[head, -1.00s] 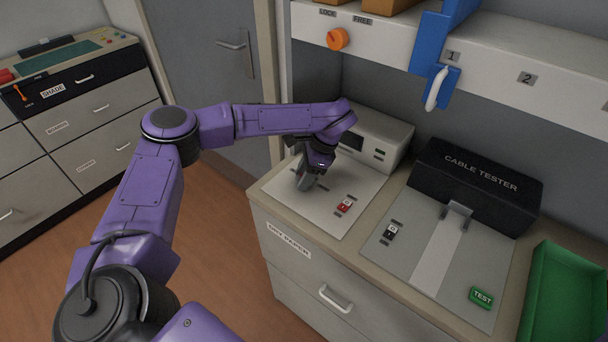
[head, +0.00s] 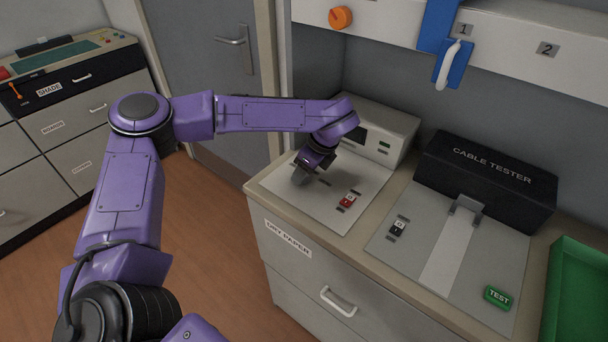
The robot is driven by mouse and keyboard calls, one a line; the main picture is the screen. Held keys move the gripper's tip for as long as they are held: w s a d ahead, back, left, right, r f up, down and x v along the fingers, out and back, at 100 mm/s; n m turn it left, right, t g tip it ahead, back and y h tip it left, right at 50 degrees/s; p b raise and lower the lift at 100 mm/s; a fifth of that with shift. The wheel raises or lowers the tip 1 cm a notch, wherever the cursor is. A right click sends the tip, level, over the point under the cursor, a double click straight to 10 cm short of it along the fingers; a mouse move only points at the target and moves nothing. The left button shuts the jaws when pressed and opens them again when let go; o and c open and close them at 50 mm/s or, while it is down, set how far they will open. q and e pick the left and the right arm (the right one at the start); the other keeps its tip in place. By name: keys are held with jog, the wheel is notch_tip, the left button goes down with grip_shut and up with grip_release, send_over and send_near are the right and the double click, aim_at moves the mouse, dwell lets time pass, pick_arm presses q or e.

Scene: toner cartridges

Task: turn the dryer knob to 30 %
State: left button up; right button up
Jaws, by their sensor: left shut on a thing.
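My left gripper (head: 303,175) points down at the left part of the light panel (head: 322,205) on the counter. It is shut on the dryer knob, which the fingers and wrist hide, so its setting cannot be read. A red rocker switch (head: 347,200) sits on the same panel, right of the gripper. Behind it stands a pale box (head: 398,140) with a dark display partly covered by my wrist and a small green light. My right gripper is not in view.
The black cable tester (head: 487,178) stands on the right, with a dark switch (head: 398,227) and a green TEST button (head: 498,297) before it. A green tray (head: 562,290) is at far right. A shelf with an orange knob (head: 340,17) and blue holder (head: 447,65) hangs above.

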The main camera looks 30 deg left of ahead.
pick_arm(q)
jog(key=m, duration=0.1)
jog(key=m+t+b, duration=0.1)
jog(key=m, duration=0.1)
jog(key=m+b, duration=0.1)
jog(key=shift+s+f+m+t, duration=0.2)
jog(key=shift+f+m+t, duration=0.1)
jog(key=shift+t, duration=0.1)
jog(key=m+t+h, duration=0.1)
jog(key=m, duration=0.2)
jog(key=shift+r+m, duration=0.1)
jog(key=shift+m, duration=0.2)
jog(key=m+t+h, duration=0.1)
jog(key=m, duration=0.2)
jog(key=shift+s+r+m, duration=0.1)
jog(key=shift+m, duration=0.2)
jog(key=shift+a+m+h+p, duration=0.1)
jog(key=shift+m+h+p, duration=0.3)
jog(key=shift+m+p, duration=0.55)
jog(key=shift+m+t+h+p, duration=0.35)
jog(key=shift+m+t+h, duration=0.05)
jog(key=shift+m, duration=0.85)
jog(key=o, duration=1)
